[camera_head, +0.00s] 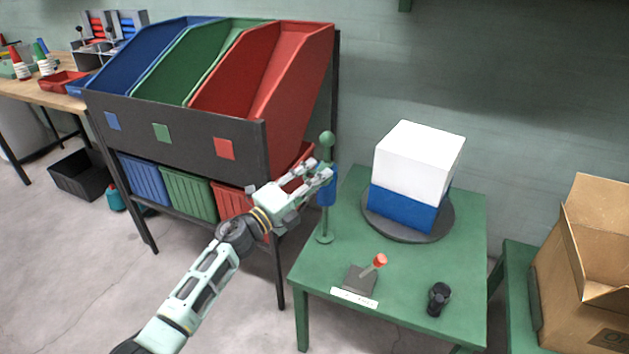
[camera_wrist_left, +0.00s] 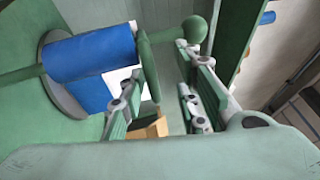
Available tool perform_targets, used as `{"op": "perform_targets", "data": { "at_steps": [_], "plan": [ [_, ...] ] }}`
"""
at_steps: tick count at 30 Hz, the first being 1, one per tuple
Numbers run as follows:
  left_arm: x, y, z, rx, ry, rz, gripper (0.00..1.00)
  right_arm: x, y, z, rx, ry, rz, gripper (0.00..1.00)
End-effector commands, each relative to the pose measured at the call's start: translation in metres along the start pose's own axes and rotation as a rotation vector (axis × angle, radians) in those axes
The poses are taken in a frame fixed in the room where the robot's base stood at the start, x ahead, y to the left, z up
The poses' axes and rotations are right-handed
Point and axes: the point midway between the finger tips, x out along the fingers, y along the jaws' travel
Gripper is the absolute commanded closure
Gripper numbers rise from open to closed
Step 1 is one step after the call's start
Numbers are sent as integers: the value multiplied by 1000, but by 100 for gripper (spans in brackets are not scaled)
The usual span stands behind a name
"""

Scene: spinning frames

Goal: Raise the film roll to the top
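The blue film roll (camera_head: 326,192) sits partway up a green upright post (camera_head: 325,225) with a ball on top (camera_head: 327,139). A blue band (camera_head: 402,207) covers the lower part of a white box (camera_head: 419,160) on a dark round turntable (camera_head: 446,228). My left gripper (camera_head: 322,176) is at the post, by the roll's upper end. In the left wrist view, its fingers (camera_wrist_left: 162,88) are apart, with a green disc (camera_wrist_left: 149,66) at the roll's end (camera_wrist_left: 90,54) near the left finger. I cannot tell whether they touch. My right gripper is out of view.
The green table (camera_head: 414,273) also holds a red-knobbed lever (camera_head: 378,262) and a black object (camera_head: 438,298). A rack of blue, green and red bins (camera_head: 270,70) stands close at left. An open cardboard box (camera_head: 585,270) is at right.

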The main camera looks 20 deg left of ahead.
Motion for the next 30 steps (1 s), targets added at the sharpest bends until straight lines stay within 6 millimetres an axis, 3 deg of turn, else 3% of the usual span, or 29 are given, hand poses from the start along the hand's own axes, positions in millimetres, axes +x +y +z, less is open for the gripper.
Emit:
{"op": "perform_targets", "data": {
  "at_steps": [11, 24, 30],
  "plan": [
    [-6, 2, -1, -2, 2, 3, 72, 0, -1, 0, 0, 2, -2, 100],
    [-90, 3, -1, -1, 1, 5, 72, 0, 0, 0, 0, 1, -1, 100],
    [-114, 2, 0, -3, 0, 3, 72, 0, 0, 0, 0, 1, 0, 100]
  ]
}}
